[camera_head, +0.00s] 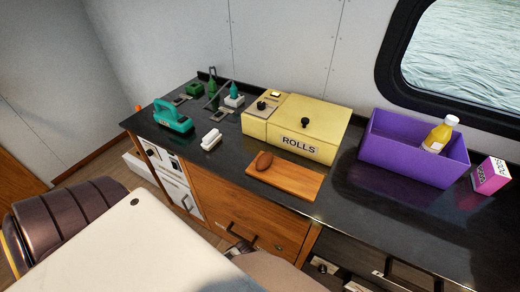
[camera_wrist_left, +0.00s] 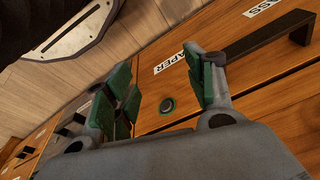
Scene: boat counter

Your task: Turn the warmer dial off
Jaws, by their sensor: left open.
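The warmer (camera_head: 322,113) is a pale yellow box labelled ROLLS, standing on the dark counter in the head view. A narrow control section is at its left end, with a small dark dial (camera_head: 261,105) on top. Which way the dial points is too small to tell. A separate black knob (camera_head: 305,122) sits on the lid. My left gripper (camera_wrist_left: 160,72) shows in the left wrist view, open, its green-padded fingers apart with nothing between them. It faces wooden drawer fronts, and the warmer is out of that view. My right gripper is not in view.
A wooden board (camera_head: 290,183) with a brown roll (camera_head: 264,160) lies in front of the warmer. A purple bin (camera_head: 394,157) holds a yellow bottle (camera_head: 438,134), with a pink box (camera_head: 490,176) beside it. Left are a teal device (camera_head: 172,116) and a white item (camera_head: 211,139). Drawer handles (camera_wrist_left: 268,35) protrude.

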